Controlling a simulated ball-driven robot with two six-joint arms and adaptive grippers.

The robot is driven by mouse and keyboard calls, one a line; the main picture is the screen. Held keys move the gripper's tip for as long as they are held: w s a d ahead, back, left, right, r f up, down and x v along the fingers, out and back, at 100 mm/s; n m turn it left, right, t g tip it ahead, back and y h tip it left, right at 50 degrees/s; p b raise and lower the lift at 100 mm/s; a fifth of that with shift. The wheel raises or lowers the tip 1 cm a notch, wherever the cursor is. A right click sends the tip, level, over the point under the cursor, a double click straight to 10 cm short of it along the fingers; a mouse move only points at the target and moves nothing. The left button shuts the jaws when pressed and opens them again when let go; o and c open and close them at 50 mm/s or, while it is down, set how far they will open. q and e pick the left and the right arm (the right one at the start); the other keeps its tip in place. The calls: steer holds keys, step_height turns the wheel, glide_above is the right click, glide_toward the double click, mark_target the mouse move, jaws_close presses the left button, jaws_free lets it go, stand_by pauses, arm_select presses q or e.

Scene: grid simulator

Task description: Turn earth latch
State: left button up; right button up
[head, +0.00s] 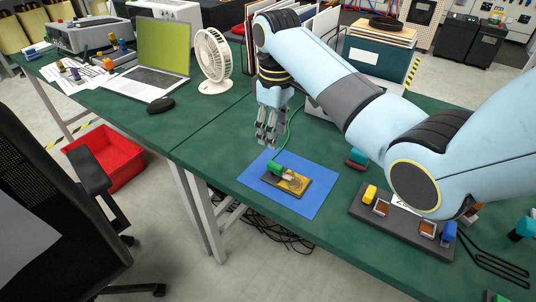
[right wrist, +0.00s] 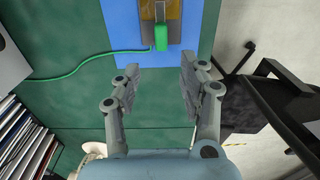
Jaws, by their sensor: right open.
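The earth latch is a small dark plate with a yellow face and a green part (head: 290,180), lying on a blue mat (head: 310,205) on the green table. In the right wrist view, its green part (right wrist: 161,38) is at the top centre, with a green cable (right wrist: 70,70) running to the left. My right gripper (head: 268,140) is above the table beyond the mat's far edge, apart from the latch. In the right wrist view, its fingers (right wrist: 160,80) are spread and empty, below the green part. My left gripper is not in view.
A dark tray (head: 400,225) with yellow, brown and blue blocks stands right of the mat. A white fan (head: 213,58), a laptop (head: 160,60) and a black mouse (head: 160,105) stand at the back left. A chair (head: 60,220) and red bin (head: 105,160) are off the table.

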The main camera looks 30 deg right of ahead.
glide_above(275, 164)
step_height(275, 164, down, 5)
steer(key=shift+s+f+b, duration=0.1)
steer(key=shift+b, duration=0.25)
step_height(275, 164, down, 3)
steer(key=shift+r, duration=0.1)
steer(key=shift+f+b, duration=0.35)
steer(key=shift+f, duration=0.45)
steer(key=shift+c, duration=0.2)
steer(key=c, duration=0.5)
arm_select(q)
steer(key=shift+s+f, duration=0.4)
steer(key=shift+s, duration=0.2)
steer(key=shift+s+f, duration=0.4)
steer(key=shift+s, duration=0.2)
arm_select(e)
jaws_close()
